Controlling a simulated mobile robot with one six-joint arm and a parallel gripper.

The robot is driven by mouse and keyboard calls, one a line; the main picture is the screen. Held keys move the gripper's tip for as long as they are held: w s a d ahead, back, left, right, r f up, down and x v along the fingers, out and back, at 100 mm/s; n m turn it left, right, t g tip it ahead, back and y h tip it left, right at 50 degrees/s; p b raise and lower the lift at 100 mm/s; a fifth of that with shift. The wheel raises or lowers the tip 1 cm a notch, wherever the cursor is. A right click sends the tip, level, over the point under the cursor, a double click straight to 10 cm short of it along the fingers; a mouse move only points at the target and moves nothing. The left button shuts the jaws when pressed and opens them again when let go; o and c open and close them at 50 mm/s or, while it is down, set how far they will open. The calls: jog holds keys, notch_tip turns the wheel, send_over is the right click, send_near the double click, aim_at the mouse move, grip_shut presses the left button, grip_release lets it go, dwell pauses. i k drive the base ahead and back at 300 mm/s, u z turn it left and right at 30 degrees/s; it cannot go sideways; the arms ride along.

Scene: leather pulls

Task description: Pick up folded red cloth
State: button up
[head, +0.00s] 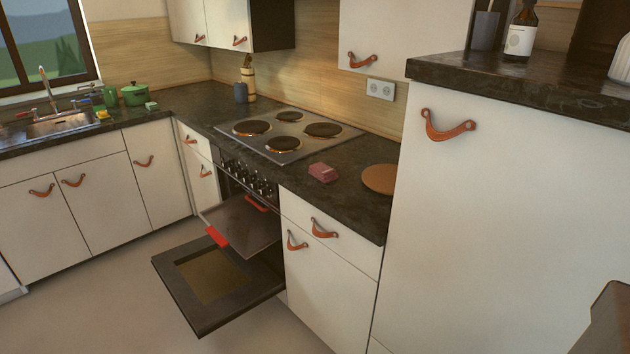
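The folded red cloth (322,173) lies on the dark countertop in the head view, as a small pinkish-red block. It is just right of the stove's hob and left of a round brown board, touching neither. Nothing covers it. My gripper is not in view.
The oven door (215,285) hangs open below the hob (290,134). A tray (243,222) with red ends sticks out above it. The round board (379,179) lies near a tall white cabinet (480,220). Open floor (110,310) lies at lower left.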

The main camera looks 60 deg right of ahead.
aim_at(324, 172)
jog(key=i, duration=0.85)
jog(key=u, duration=0.05)
